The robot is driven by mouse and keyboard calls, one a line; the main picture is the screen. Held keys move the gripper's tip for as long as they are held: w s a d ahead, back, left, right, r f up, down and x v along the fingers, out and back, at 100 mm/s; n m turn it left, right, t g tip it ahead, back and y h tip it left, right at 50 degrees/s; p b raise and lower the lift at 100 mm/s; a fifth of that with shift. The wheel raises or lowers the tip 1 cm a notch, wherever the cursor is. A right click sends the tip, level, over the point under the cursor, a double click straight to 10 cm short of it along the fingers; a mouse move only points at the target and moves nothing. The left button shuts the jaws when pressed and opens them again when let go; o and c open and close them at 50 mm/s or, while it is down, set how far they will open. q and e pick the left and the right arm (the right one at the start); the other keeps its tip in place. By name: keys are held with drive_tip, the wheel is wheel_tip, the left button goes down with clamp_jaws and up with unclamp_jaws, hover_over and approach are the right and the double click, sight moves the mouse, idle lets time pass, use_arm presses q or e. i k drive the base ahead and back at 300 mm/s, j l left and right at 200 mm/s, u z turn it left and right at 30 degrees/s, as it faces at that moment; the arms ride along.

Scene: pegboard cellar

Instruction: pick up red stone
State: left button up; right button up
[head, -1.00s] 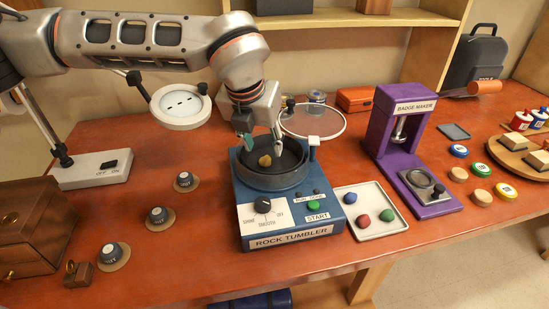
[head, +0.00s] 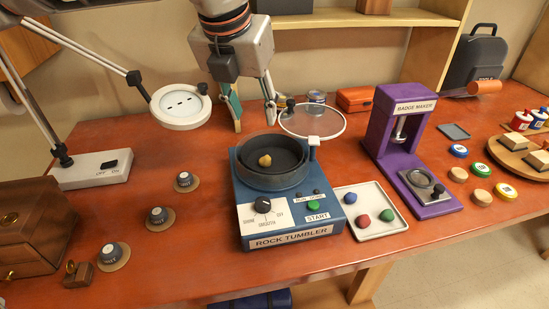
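The red stone (head: 363,220) lies on a white tray (head: 378,231) right of the rock tumbler, with a blue stone (head: 350,198) and a green stone (head: 387,215) beside it. The blue rock tumbler (head: 289,226) has an open drum (head: 270,178) with a yellowish stone (head: 265,160) inside. My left gripper (head: 254,116) hangs above and behind the drum, its fingers spread with nothing between them. It is well apart from the red stone. My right gripper is out of view.
A clear round lid (head: 313,121) stands at the drum's back right. A purple badge maker (head: 399,130) stands right of the tray. A magnifier lamp (head: 180,105) reaches in from the left. Several small dial weights (head: 157,216) sit on the left.

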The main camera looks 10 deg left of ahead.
sight(363, 221)
drive_tip(key=k, duration=1)
